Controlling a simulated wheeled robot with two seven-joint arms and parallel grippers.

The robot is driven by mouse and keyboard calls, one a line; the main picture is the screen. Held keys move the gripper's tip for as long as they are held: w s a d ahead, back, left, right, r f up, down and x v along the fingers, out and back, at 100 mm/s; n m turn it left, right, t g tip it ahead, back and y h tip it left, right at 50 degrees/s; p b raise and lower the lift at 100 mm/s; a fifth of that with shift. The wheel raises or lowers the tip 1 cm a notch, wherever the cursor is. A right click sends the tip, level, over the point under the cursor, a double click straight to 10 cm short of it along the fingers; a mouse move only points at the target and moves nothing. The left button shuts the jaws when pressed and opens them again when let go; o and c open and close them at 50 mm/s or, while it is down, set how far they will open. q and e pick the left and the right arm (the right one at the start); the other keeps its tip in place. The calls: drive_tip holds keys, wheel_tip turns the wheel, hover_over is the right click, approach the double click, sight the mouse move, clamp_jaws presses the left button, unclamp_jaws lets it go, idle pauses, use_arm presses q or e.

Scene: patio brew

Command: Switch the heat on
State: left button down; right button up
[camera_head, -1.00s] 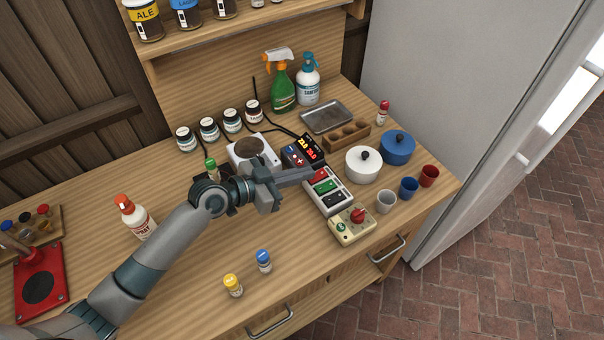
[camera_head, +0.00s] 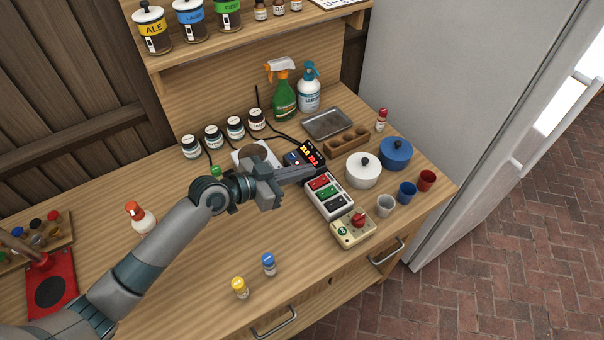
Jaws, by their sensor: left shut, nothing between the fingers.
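A black controller (camera_head: 313,152) with a lit two-line display and a blue panel stands mid-bench. In front of it is a pale switch box (camera_head: 331,213) with red, green and black rocker switches. A cream box (camera_head: 352,236) with a red knob stands nearer the front edge. A white hot plate (camera_head: 241,155) lies to the left, partly hidden by my arm. My left gripper (camera_head: 311,172) is shut and empty, its tips at the gap between the controller and the red switch. I cannot tell whether they touch either. My right gripper is not in view.
A white pot (camera_head: 363,175), a blue pot (camera_head: 396,154) and several cups stand right of the boxes. Spray bottles (camera_head: 283,97) and small jars line the back. Two small vials (camera_head: 240,288) stand at the front left.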

use_arm(q)
drive_tip(key=f+b+v, duration=0.2)
drive_tip(key=b+v, duration=0.2)
drive_tip(key=v, duration=0.5)
drive_tip(key=shift+s+a+r+b, duration=0.15)
drive_tip(key=shift+s+a+b, duration=0.2)
drive_tip(key=shift+a, duration=0.2)
